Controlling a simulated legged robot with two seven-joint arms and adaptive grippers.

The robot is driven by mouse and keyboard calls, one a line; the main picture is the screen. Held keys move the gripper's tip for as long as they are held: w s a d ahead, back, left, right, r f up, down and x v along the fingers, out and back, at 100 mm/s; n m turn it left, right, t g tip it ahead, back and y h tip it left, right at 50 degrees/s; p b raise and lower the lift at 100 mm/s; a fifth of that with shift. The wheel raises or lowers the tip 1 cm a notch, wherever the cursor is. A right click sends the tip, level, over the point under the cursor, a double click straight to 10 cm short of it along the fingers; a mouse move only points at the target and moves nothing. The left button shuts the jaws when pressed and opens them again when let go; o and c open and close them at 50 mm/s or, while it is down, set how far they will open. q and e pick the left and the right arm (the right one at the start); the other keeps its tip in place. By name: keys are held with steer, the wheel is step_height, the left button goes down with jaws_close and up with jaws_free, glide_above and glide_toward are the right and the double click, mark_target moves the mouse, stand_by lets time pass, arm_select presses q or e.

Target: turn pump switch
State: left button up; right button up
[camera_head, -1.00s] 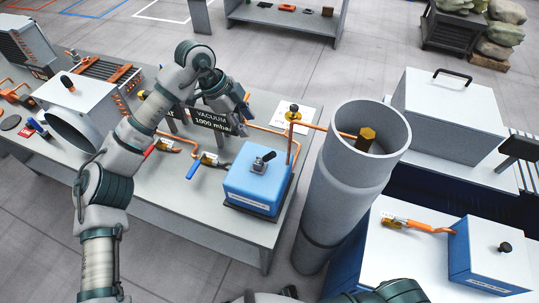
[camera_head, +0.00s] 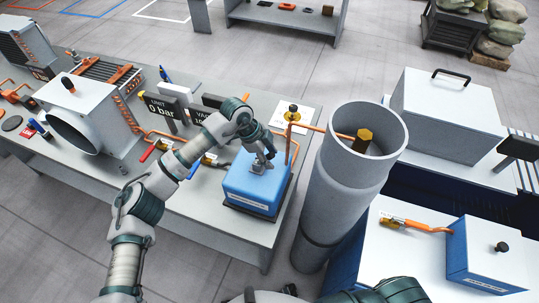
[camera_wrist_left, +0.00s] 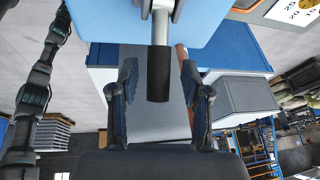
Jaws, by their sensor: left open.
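A blue box (camera_head: 255,187) with a white label stands on the grey table, and a small switch (camera_head: 257,168) sits on its top. My left gripper (camera_head: 264,156) is directly over the box top at the switch and partly covers it. In the left wrist view, my left gripper (camera_wrist_left: 159,74) is open, with one finger on each side of the switch's black handle (camera_wrist_left: 159,88). Gaps show between the handle and both fingers. The blue box top (camera_wrist_left: 220,20) fills the upper edge there. My right gripper cannot be made out in the head view.
A tall grey cylinder (camera_head: 325,215) stands right of the box, with a copper pipe (camera_head: 315,127) running to it. Display panels (camera_head: 160,108) reading "0 bar" and "VACUUM" stand behind the left arm. A second blue box (camera_head: 490,250) with a black knob is at lower right.

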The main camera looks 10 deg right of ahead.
arm_select(q)
steer(key=shift+d+f, duration=0.15)
steer(key=shift+d, duration=0.05)
steer(key=shift+a, duration=0.2)
jaws_close()
